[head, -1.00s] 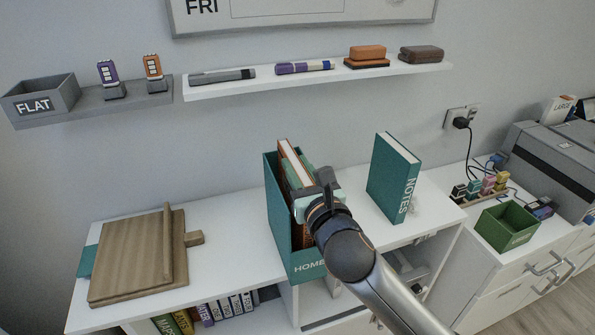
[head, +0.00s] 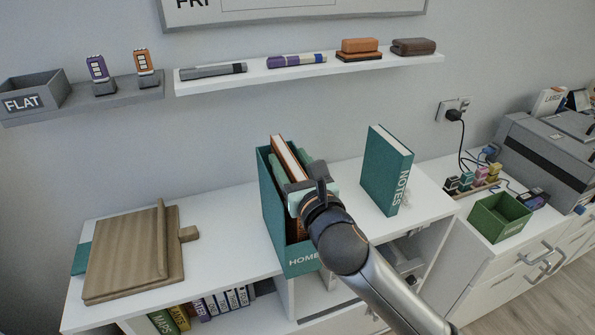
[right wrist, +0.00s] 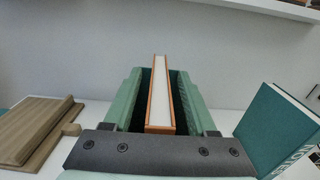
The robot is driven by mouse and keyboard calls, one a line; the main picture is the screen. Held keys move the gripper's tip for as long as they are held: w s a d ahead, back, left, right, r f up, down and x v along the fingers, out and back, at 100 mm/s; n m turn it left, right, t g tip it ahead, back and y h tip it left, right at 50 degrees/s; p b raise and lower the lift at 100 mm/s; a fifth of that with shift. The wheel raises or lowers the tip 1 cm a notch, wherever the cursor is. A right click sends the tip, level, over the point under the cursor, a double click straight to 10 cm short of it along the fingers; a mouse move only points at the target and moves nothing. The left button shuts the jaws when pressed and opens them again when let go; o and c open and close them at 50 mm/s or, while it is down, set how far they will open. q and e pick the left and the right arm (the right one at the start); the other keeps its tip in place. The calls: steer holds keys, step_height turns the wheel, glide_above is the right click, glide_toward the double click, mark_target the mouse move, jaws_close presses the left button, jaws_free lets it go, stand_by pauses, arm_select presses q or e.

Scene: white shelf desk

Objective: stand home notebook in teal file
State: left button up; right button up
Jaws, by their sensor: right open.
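The teal file (head: 287,260), marked HOME, stands upright on the white desk. A notebook with an orange cover and white pages (head: 287,155) stands inside it, its top edge above the rim; it also shows in the right wrist view (right wrist: 160,95). My right gripper (head: 308,180) is over the file, beside the notebook in the head view. In the right wrist view its open green fingers (right wrist: 160,90) lie on either side of the notebook, with dark gaps between. The notebook's lower part is hidden in the file. My left gripper is not in view.
A teal NOTES book (head: 385,170) stands to the right of the file. A brown wooden stand (head: 125,260) is on the desk at left. A green bin (head: 500,217) sits further right. A wall shelf (head: 350,67) with markers runs above. Bare desk lies between stand and file.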

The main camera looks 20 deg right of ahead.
steer(key=s+p, duration=0.1)
steer(key=s, duration=1.1)
steer(key=shift+d, duration=0.2)
